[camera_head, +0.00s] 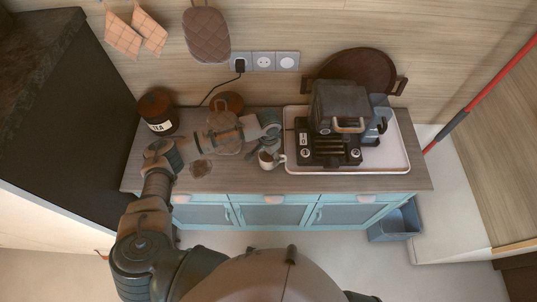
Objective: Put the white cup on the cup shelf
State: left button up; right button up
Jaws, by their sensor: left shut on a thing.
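The white cup (268,165) is at the front edge of the counter, left of the coffee machine's tray, with its dark inside facing up. My left arm reaches in from the left, and my left gripper (262,149) is at the cup's upper rim, shut on it. The fingers are small and partly merge with the cup. I cannot tell whether the cup touches the counter. I cannot make out which thing is the cup shelf. My right gripper is not in view.
A coffee machine (340,112) stands on a white tray (392,158) at the right of the counter (418,180). A glass jar (224,120) stands behind my left forearm. A dark tea jar (158,112) is at the back left. A round brown tray (362,68) leans on the wall.

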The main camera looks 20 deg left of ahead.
pick_arm(q)
jog(key=o, duration=1.3)
